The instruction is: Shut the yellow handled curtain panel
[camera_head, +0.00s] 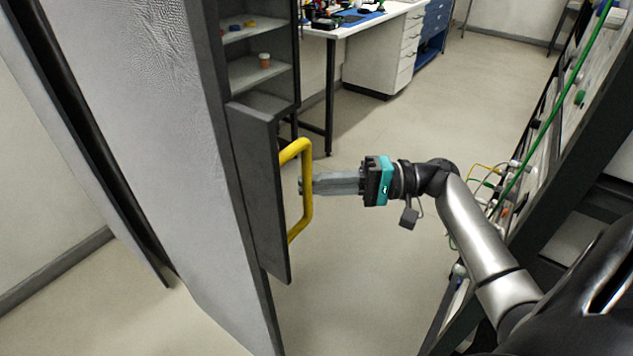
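The curtain panel (165,120) is a tall light grey sheet with a dark frame on the left side of the head view. A yellow handle (308,190) stands out from a dark plate (258,185) on the panel's right edge. My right gripper (304,187) reaches in from the right, with its fingertips at the handle's upright bar. The fingers look close together, but whether they grip the bar or only touch it cannot be told. My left gripper is not in view.
A dark shelf unit (262,75) with small items stands behind the panel. A workbench (375,20) with drawers is at the back. A dark frame with green cables (560,100) stands at the right. The floor (350,290) between is clear.

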